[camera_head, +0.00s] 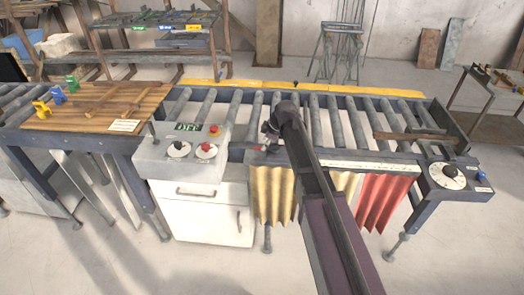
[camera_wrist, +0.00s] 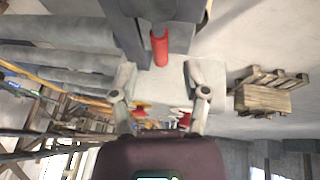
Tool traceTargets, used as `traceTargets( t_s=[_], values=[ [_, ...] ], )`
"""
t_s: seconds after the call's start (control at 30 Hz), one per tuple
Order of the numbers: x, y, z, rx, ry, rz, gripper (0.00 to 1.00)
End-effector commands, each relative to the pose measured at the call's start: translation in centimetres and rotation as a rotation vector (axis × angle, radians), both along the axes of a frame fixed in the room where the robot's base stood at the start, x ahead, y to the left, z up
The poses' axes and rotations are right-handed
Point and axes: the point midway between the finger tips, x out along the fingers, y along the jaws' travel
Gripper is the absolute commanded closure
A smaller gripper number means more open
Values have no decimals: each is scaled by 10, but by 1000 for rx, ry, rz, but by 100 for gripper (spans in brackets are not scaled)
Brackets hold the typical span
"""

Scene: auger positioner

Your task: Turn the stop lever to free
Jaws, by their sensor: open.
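A red cylindrical grip (camera_wrist: 159,47), which looks like the stop lever's handle, shows upper centre in the wrist view, against a dark grey frame part. My gripper (camera_wrist: 158,76) is open, with one finger on each side below the red grip in the picture; no contact shows. In the head view my gripper (camera_head: 267,136) is at the front rail of the roller conveyor (camera_head: 350,122), right of the control box. A small red part (camera_head: 262,149) shows beside it there, mostly hidden by my gripper. The lever's setting and any label cannot be read.
The grey control box (camera_head: 160,160) has knobs, a red button (camera_head: 214,130) and a green display (camera_head: 188,127). A dial (camera_head: 447,176) and blue knob (camera_head: 481,175) sit at the right end. Yellow (camera_head: 270,193) and red curtains (camera_head: 382,200) hang below the rail. A wooden bench (camera_head: 90,108) stands left.

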Motion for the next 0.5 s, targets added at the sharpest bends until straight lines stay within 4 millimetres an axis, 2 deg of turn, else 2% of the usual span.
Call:
traceTargets(
  t_s=[0.03, 0.2, 0.5],
  values=[
    [1, 2, -8, 0, 0, 0, 41],
    [4, 7, -19, 0, 0, 0, 41],
    [6, 12, -29, 0, 0, 0, 41]
  ],
)
